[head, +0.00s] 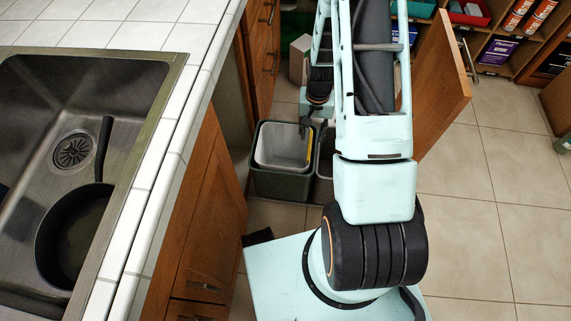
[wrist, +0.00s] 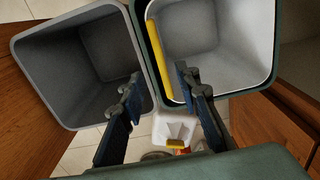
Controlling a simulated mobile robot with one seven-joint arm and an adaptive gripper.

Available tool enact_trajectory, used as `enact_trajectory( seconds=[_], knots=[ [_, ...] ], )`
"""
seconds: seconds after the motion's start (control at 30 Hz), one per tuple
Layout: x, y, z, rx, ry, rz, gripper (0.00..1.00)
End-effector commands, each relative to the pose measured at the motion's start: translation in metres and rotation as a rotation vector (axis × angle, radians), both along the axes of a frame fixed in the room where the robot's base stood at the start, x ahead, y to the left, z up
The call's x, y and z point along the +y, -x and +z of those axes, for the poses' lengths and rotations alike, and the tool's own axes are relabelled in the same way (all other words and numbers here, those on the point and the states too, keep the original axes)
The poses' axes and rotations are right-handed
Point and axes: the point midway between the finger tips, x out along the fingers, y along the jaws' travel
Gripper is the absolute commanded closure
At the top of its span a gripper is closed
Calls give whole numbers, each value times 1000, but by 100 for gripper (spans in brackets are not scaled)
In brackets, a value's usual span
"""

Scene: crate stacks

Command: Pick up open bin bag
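A dark green bin (head: 283,184) stands on the floor beside the cabinets, with a pale whitish lining (head: 278,146) that looks like an open bag. A yellow strip (wrist: 158,62) runs down the lining's side nearest the second bin. It also shows in the head view (head: 310,150). My gripper (wrist: 157,82) is open and points down at the bins. In the wrist view one finger lies over the lined bin and the other over the grey bin (wrist: 40,75), with the adjoining rims between them. I see no contact; the fingers' depth is unclear.
The grey bin stands against the lined bin, mostly hidden behind my arm in the head view. An open wooden door (head: 445,85) is at right. A white container with a yellow part (wrist: 176,128) lies beyond the rims. A sink counter (head: 205,60) borders the left.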

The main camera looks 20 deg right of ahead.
Motion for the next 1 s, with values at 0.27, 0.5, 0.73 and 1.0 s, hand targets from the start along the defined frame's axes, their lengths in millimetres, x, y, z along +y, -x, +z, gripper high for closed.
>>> enact_trajectory(
  seconds=[0.27, 0.5, 0.73, 1.0],
  knots=[
    [4, 4, -35, 3, 0, 2, 70],
    [3, 2, -52, -1, 1, 1, 70],
    [3, 2, -51, 0, 1, 1, 80],
    [3, 2, -51, 0, 1, 1, 100]
  ],
)
